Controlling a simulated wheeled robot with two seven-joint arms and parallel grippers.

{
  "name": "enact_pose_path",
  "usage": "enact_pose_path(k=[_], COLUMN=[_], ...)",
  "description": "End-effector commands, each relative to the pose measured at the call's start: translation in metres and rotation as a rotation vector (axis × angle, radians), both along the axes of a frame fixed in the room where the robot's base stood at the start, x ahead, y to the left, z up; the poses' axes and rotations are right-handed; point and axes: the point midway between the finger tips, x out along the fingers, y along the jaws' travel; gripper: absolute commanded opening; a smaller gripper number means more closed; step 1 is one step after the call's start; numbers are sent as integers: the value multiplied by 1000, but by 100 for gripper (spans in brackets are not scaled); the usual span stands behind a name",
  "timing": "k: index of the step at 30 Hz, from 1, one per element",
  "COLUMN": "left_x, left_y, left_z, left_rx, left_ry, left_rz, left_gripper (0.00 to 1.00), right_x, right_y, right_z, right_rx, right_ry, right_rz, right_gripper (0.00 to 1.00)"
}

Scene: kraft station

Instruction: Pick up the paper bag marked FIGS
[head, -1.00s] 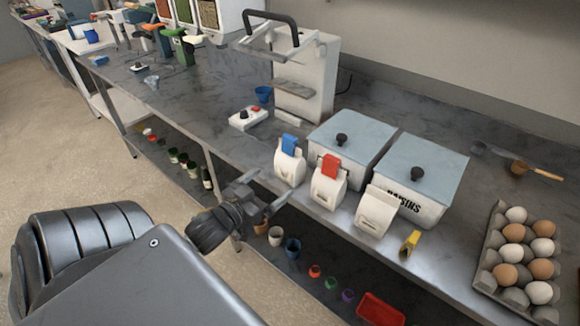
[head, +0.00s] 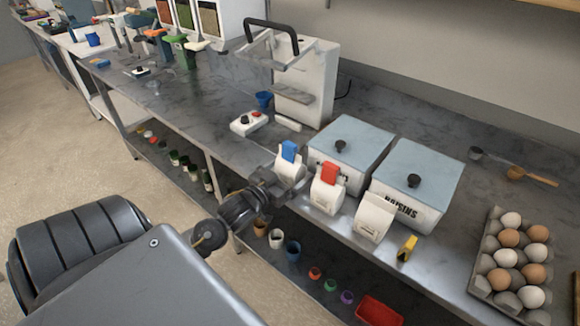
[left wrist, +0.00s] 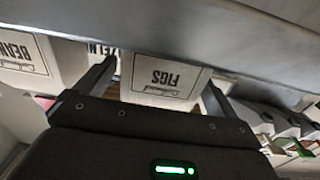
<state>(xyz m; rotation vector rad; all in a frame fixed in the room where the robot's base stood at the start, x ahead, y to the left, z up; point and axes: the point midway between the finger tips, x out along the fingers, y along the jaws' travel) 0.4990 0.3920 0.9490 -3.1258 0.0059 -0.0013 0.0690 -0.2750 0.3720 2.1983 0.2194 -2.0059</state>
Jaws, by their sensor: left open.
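The paper bag marked FIGS (left wrist: 165,78) is white and shows upside down in the left wrist view, between the two fingers of my left gripper (left wrist: 155,90). In the head view it appears to be the leftmost bag (head: 289,166), with a blue clip (head: 289,150) on top, standing at the counter's front edge. My left gripper (head: 281,186) is open at the front of this bag, one finger to each side. I cannot tell whether the fingers touch it. The gripper hides the bag's lower front in the head view. My right gripper is not in view.
A bag with a red clip (head: 327,190) and an unclipped bag (head: 374,217) stand to the right. Lidded bins (head: 350,146) stand close behind, one marked RAISINS (head: 412,182). A yellow clip (head: 407,248) and an egg tray (head: 488,262) are farther right.

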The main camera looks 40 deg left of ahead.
Motion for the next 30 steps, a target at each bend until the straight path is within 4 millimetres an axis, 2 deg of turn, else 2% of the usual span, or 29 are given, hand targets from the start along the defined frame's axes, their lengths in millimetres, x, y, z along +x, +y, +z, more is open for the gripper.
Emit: enact_pose_path(k=[1,5,13,26,30], left_x=[8,21,23,23,23], left_y=[0,0,0,0,0], left_z=[4,1,0,0,1], left_rx=[0,-1,-1,0,0], left_ry=[-1,0,0,0,-2], left_rz=[1,1,0,1,1], left_gripper=[95,95,95,40,38], right_x=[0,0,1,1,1], right_y=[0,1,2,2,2], right_z=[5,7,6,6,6], right_rx=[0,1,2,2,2], right_ry=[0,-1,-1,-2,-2], right_rz=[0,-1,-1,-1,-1], right_gripper=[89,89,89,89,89])
